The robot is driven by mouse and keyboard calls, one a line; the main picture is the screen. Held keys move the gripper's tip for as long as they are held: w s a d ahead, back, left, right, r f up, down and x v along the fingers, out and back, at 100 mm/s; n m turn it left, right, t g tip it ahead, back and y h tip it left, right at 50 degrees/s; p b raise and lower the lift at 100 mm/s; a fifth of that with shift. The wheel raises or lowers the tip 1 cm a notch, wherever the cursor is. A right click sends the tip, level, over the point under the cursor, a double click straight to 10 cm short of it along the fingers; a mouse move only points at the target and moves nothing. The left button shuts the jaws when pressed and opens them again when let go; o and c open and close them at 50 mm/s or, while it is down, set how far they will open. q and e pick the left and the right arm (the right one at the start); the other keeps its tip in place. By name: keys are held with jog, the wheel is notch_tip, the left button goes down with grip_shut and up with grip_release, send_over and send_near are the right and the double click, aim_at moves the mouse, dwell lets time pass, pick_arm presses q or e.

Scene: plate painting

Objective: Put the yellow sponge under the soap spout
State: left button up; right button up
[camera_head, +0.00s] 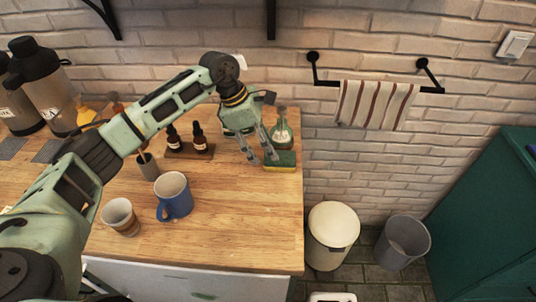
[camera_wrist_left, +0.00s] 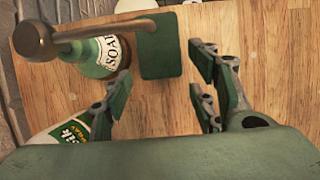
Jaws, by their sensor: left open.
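The sponge (camera_head: 281,167) lies on the wooden counter near its right edge, with a green top and a thin yellow side; in the left wrist view its dark green top (camera_wrist_left: 160,55) shows. The soap bottle (camera_head: 283,136), green with a white label, stands behind it. In the left wrist view the brass soap spout (camera_wrist_left: 90,33) crosses from the bottle (camera_wrist_left: 97,57) and its tip overlaps the sponge's upper part; the height gap cannot be told. My left gripper (camera_head: 262,156) is open and points down beside the sponge; its fingers (camera_wrist_left: 160,82) are apart, with no sponge between them.
A white spray bottle (camera_wrist_left: 72,135) with a green label stands close to the left finger. A blue mug (camera_head: 176,200), a cup (camera_head: 119,214) and two dark dropper bottles (camera_head: 198,140) stand further left. Bare counter (camera_head: 250,220) lies in front of the sponge.

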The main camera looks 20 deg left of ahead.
pick_arm(q)
jog(key=b+v, duration=0.2)
jog(key=v, duration=0.6)
